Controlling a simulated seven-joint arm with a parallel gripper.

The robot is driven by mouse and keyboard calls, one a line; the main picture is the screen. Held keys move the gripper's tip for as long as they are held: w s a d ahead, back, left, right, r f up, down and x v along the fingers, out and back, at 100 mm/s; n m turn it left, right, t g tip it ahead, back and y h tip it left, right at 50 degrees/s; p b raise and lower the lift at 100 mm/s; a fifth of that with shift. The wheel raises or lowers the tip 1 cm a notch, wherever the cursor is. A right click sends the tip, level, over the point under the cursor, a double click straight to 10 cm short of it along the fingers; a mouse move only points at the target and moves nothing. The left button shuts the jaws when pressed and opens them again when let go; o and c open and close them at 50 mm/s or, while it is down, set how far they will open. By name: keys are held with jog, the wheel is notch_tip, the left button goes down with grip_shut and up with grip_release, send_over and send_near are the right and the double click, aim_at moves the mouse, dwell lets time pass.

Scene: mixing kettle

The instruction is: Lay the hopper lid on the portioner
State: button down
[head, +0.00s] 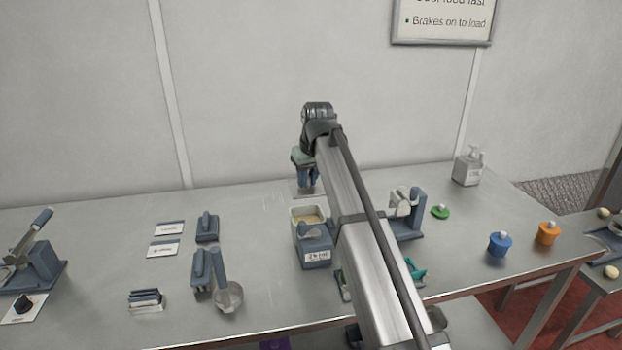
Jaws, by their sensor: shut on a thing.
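The portioner (312,242) stands on the table, a blue-grey body with a white label on its front. Its square hopper is open at the top and holds a pale yellowish mass. My gripper (307,181) is beyond the portioner, toward the wall, with its fingers pointing down. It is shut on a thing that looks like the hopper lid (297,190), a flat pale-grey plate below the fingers. The plate is apart from the hopper in the picture. I cannot tell its height above the table. My arm hides part of the portioner's right side.
Left of the portioner stand blue-grey tools and a round metal pan (229,297). At far left is a lever press (36,262). To the right are a blue-grey stand (412,213), a green piece (440,211), blue (500,244) and orange (548,233) pots, and a pump bottle (468,168).

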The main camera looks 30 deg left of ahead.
aim_at(309, 189)
jog(key=shift+f, duration=2.7)
jog(key=shift+f, duration=1.65)
jog(key=c, duration=0.9)
grip_release()
jog(key=shift+o, duration=0.5)
jog(key=o, duration=0.4)
jog(key=shift+r, duration=0.1)
jog(key=shift+v, duration=3.4)
